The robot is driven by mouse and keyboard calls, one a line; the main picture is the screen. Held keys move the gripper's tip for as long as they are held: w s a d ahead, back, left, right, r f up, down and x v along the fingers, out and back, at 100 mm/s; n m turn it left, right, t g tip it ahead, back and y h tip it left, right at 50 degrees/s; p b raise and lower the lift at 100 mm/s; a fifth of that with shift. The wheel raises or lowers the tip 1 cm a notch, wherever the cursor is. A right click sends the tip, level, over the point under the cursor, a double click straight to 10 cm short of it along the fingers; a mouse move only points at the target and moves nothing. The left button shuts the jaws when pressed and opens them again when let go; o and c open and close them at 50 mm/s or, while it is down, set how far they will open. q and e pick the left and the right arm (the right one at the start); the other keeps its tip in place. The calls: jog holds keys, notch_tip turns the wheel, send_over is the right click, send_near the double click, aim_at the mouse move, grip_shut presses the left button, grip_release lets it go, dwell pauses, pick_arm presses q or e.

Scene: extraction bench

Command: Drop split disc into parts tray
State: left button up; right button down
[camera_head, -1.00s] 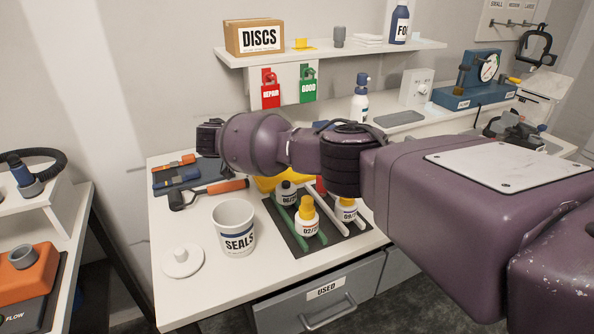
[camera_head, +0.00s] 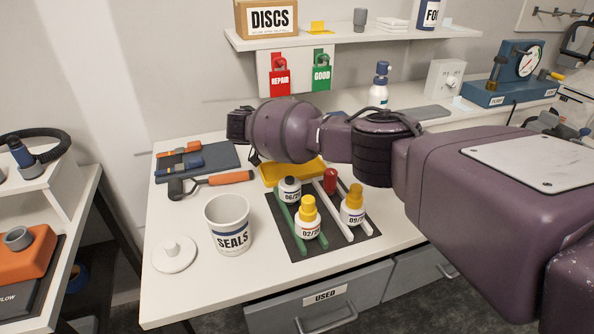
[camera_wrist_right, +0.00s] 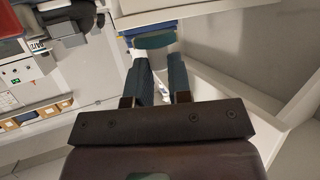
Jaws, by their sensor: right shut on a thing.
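My right gripper (camera_wrist_right: 158,62) is shut on a dark teal piece (camera_wrist_right: 153,41) at its fingertips in the right wrist view. I take this for the split disc; its split cannot be made out. In the head view my right arm reaches left above the bench, and its dark end (camera_head: 238,125) hides the fingers and the held piece. A shallow yellow tray (camera_head: 272,177), probably the parts tray, lies on the bench below and right of that end, partly behind the bottles. My left gripper is not in view.
A white SEALS cup (camera_head: 228,225) and a round lid (camera_head: 174,254) stand at the front left. Several small bottles (camera_head: 307,222) stand on a dark mat (camera_head: 290,243). A hammer (camera_head: 210,183) and tools on a grey mat (camera_head: 215,157) lie behind. A shelf (camera_head: 350,40) runs above.

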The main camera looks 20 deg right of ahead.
notch_tip(320, 180, down, 2)
jog(key=shift+f+b, duration=0.2)
jog(key=shift+b, duration=0.2)
jog(key=shift+f+b, duration=0.35)
jog(key=shift+f, duration=0.3)
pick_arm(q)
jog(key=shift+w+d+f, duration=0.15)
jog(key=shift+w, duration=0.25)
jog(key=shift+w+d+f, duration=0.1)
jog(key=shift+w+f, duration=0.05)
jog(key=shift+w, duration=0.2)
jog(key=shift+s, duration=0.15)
pick_arm(e)
jog(key=c, duration=1)
grip_release()
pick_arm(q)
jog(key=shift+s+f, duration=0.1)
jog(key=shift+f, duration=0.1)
pick_arm(e)
jog(key=shift+o, duration=0.2)
